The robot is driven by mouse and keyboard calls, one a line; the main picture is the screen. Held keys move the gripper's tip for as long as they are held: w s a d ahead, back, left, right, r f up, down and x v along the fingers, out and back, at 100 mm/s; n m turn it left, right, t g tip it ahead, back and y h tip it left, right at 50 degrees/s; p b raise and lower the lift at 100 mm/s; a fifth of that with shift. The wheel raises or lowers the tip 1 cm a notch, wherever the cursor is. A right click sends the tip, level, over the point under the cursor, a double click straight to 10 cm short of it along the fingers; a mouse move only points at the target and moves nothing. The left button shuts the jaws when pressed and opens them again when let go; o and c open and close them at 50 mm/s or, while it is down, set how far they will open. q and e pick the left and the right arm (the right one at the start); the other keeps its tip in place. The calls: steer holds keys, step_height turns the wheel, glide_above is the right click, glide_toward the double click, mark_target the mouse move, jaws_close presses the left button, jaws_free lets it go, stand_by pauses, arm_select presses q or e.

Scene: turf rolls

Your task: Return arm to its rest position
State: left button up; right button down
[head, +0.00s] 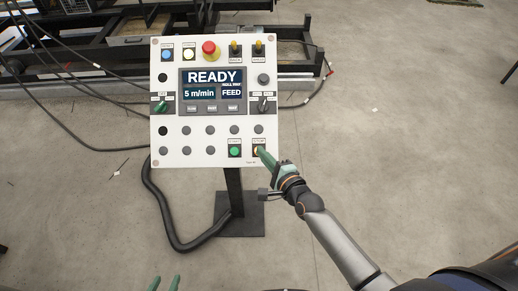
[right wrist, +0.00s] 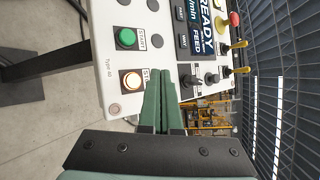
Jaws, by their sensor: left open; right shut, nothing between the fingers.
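My right arm reaches in from the lower right in the head view. My right gripper (head: 263,152) is shut and empty, its green fingertips at the STOP button at the lower right of the control panel (head: 198,140). In the right wrist view the shut fingers (right wrist: 157,75) are beside the lit orange STOP button (right wrist: 131,81); I cannot tell whether they touch the panel. The green START button (right wrist: 126,38) is beside it.
The panel stands on a dark post and base plate (head: 240,222), with a thick black cable (head: 160,215) looping beside it. A red emergency button (head: 209,48) is at its top. Black machine frames (head: 110,60) stand behind. The concrete floor at right is clear.

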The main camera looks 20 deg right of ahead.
stand_by(0.5)
steer(key=s+f+n+g, duration=0.3)
steer(key=s+f+n, duration=0.2)
steer(key=s+n, duration=0.5)
steer(key=s+f+n+g+h, duration=0.1)
steer(key=s+f+n+g, duration=0.2)
steer(key=s+f+n, duration=0.3)
steer(key=shift+s+d+n, duration=0.35)
steer(key=shift+s+n, duration=2.35)
steer(key=shift+s, duration=1.15)
